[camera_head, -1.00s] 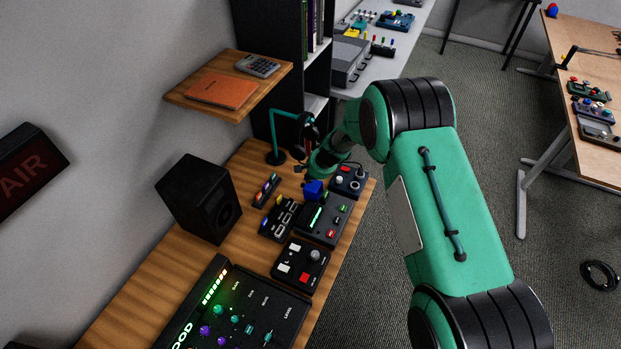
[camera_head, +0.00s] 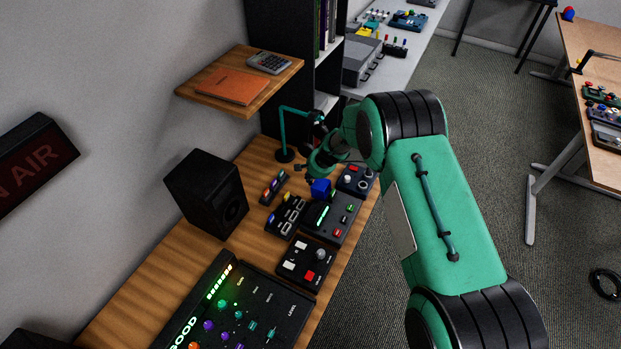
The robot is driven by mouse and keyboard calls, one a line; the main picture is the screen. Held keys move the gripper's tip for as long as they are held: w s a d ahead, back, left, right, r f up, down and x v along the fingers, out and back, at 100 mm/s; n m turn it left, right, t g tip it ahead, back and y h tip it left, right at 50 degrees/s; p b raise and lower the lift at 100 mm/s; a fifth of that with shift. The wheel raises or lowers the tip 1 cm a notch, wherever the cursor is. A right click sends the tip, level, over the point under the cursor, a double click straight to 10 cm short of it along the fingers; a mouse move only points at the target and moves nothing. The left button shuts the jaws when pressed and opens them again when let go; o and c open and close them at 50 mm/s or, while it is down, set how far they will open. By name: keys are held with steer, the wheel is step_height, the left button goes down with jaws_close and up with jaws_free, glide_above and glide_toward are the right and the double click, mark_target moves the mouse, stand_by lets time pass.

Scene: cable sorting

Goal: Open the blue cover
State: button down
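The blue cover (camera_head: 320,188) is a small blue block at the upper left edge of a dark control box (camera_head: 327,219) with a lit green strip, on the wooden desk. It looks closed, though it is small in view. My gripper (camera_head: 306,168) is just above and behind the cover in the picture, close to it. I cannot tell whether they touch. The fingers are small and dark and partly hidden by my green wrist, so their opening does not show clearly.
Other small control boxes (camera_head: 286,215) crowd around. A mixer panel (camera_head: 240,306) lies in front, and a black speaker (camera_head: 207,193) stands at left. A teal desk lamp (camera_head: 283,130) stands behind my gripper. A wooden shelf (camera_head: 262,97) hangs above the desk's far end.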

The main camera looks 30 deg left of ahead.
steer(key=shift+r, duration=0.2)
stand_by(0.3)
steer(key=shift+r, duration=0.6)
steer(key=shift+r+p, duration=0.2)
steer(key=shift+p, duration=0.15)
steer(key=s+a+r+p, duration=0.2)
steer(key=a+r, duration=0.2)
steer(key=r, duration=0.8)
steer(key=shift+a+r, duration=0.15)
steer(key=shift+r, duration=0.2)
